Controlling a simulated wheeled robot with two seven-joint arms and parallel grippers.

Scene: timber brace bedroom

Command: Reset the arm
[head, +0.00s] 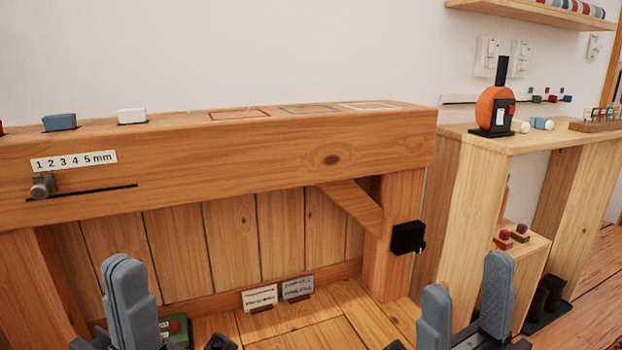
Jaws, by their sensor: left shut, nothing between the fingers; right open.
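My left gripper (128,300) is at the lower left in the head view, its grey fingers upright and pressed together with nothing between them. My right gripper (467,305) is at the lower right, its two grey fingers wide apart and empty. Both stand in front of the timber brace frame and touch nothing that I can see. The arms behind the fingers are mostly below the picture's edge.
A thick wooden beam (250,165) crosses ahead, bearing a blue block (59,122), a white block (132,116) and a metal slider knob (43,186). A black box (408,238) sits on the post. A side table (465,200) at right holds an orange device (492,108).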

